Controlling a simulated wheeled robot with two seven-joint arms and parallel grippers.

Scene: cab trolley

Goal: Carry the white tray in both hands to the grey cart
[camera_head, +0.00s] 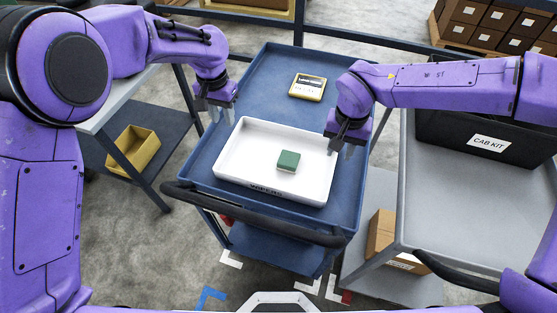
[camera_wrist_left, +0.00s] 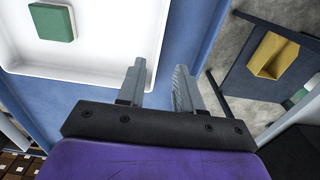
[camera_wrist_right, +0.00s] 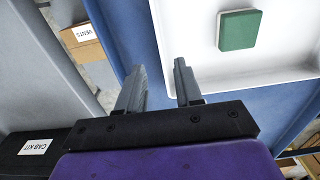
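The white tray (camera_head: 232,165) lies flat on the top of a blue cart (camera_head: 262,75), with a green block (camera_head: 288,161) inside it. My left gripper (camera_head: 221,114) is open at the tray's left side; in the left wrist view its parted fingers (camera_wrist_left: 159,66) point down near the tray rim (camera_wrist_left: 100,77). My right gripper (camera_head: 342,150) is open at the tray's right side; the right wrist view shows its parted fingers (camera_wrist_right: 160,67) near the opposite rim (camera_wrist_right: 215,80). Whether the fingers straddle the rims is hard to tell. The grey cart (camera_head: 440,200) stands to the right.
A black CAB KIT bin (camera_head: 485,135) fills the back of the grey cart's top; the front part is bare. A yellow bin (camera_head: 133,149) sits on a shelf at left.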

